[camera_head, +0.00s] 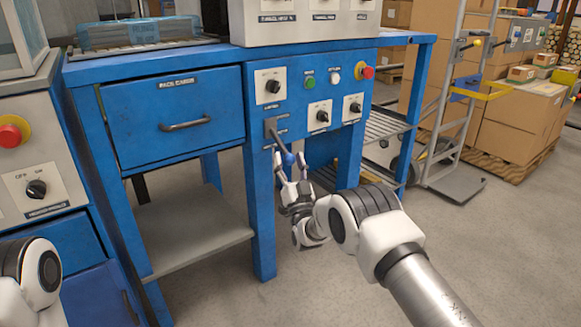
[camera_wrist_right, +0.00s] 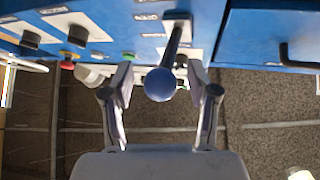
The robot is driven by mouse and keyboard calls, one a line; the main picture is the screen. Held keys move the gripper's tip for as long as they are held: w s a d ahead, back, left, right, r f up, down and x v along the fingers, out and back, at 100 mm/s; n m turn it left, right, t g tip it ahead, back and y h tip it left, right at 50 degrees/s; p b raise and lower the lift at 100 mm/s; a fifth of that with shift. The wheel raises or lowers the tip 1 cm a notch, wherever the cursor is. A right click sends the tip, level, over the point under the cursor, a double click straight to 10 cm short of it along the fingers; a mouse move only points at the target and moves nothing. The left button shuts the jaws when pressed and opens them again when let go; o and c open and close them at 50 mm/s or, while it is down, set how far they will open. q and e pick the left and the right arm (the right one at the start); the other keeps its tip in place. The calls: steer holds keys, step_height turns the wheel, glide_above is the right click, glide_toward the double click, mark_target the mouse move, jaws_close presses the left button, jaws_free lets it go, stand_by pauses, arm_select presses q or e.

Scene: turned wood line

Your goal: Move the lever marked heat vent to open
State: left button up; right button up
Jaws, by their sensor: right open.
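The lever (camera_head: 281,141) is a grey bar with a blue ball knob on the blue panel, beside the drawer, and points down and outward. In the right wrist view its blue knob (camera_wrist_right: 160,84) shows between the fingers of my right gripper (camera_wrist_right: 160,95). The gripper is open, with a finger on each side of the knob and gaps visible. In the head view my right gripper (camera_head: 291,170) is just below the knob. The lever's label is too small to read. My left gripper is out of view; only part of my left arm shows at the lower left.
Rotary switches (camera_head: 319,115), a green button (camera_head: 309,82) and a red emergency knob (camera_head: 367,72) sit around the lever. The drawer (camera_head: 172,105) marked "pack cards" is to the left.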

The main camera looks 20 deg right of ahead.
steer(key=v, duration=1.2)
